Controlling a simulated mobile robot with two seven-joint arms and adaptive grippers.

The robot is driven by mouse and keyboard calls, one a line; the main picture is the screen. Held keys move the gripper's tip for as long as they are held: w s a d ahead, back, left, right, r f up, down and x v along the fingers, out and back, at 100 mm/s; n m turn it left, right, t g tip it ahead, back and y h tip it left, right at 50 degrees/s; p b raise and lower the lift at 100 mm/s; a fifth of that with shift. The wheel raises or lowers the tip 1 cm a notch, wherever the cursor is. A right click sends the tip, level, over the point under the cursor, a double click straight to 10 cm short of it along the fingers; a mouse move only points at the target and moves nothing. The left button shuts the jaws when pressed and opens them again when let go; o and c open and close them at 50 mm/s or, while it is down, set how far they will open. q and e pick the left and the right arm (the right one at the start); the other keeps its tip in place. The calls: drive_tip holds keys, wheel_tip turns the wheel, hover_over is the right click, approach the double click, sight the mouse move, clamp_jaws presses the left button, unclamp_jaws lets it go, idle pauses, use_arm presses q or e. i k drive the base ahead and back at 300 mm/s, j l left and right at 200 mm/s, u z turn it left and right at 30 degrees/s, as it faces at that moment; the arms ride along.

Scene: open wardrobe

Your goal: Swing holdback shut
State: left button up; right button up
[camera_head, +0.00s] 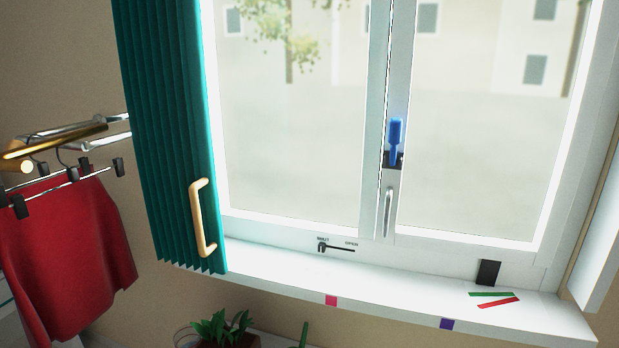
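No part is clearly marked as the holdback. A blue upright lever (396,138) stands on a small black bracket (394,160) on the window's middle post. Below it is a vertical grey handle (388,212). A black slider (337,248) sits on the lower frame under the words SHUT and OPEN, with its knob at the SHUT end. A teal pleated curtain (165,130) with a pale wooden handle (203,218) is gathered at the left side of the window. Both window panes look closed. Neither of my grippers is in view.
The white sill (390,300) bears a pink mark (331,300), a purple mark (447,324), and green and red strips. A black plate (488,272) stands at its right. A red garment (70,245) hangs at left. A potted plant (222,330) is below the sill.

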sight(14, 150)
drive_tip(key=i+j, duration=0.1)
drive_tip(key=j, duration=1.35)
drive_tip(key=i+j+z, duration=0.15)
drive_tip(key=j, duration=1.25)
